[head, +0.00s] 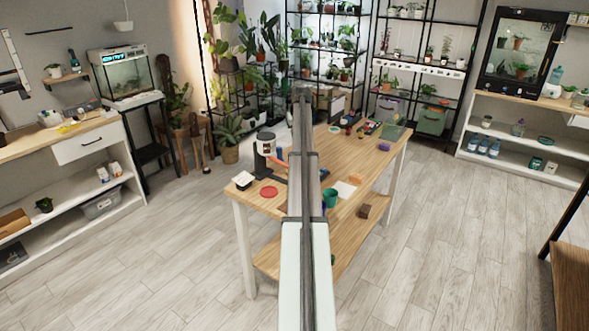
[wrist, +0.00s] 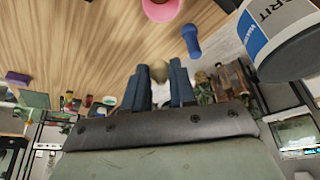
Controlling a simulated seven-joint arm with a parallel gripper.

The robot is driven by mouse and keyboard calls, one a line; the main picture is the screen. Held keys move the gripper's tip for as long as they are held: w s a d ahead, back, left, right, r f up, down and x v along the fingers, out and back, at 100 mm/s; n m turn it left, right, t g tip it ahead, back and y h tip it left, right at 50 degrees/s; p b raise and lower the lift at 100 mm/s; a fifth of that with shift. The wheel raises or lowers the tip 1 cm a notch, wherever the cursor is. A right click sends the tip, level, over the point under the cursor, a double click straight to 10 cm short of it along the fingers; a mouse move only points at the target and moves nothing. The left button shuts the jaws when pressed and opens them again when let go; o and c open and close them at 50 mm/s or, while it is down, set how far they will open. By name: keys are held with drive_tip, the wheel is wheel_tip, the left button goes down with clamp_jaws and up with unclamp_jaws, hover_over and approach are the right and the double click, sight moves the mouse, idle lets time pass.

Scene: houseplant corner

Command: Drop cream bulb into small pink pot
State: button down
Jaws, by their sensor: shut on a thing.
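My gripper (wrist: 158,84) shows in the wrist view with its two blue fingers shut on the cream bulb (wrist: 159,69). The bulb is a small rounded tan-cream shape between the fingertips, and its lower part is hidden. The small pink pot (wrist: 161,8) is at the top edge of the wrist view, on the wooden table and partly cut off. The bulb is apart from the pot. In the head view my arm covers the middle of the table, and I cannot make out the bulb or the pink pot there.
A large grit container (wrist: 285,38) stands close on the right in the wrist view, near a blue object (wrist: 191,41). On the table (head: 352,165) in the head view are a red disc (head: 268,192), a teal pot (head: 330,198) and a purple block (head: 384,146).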

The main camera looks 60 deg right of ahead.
wheel_tip(320, 180, down, 6)
drive_tip(key=shift+r, duration=0.2)
idle(0.3)
drive_tip(key=c, duration=0.8)
unclamp_jaws()
drive_tip(key=shift+c, duration=0.2)
drive_tip(key=v, duration=1.4)
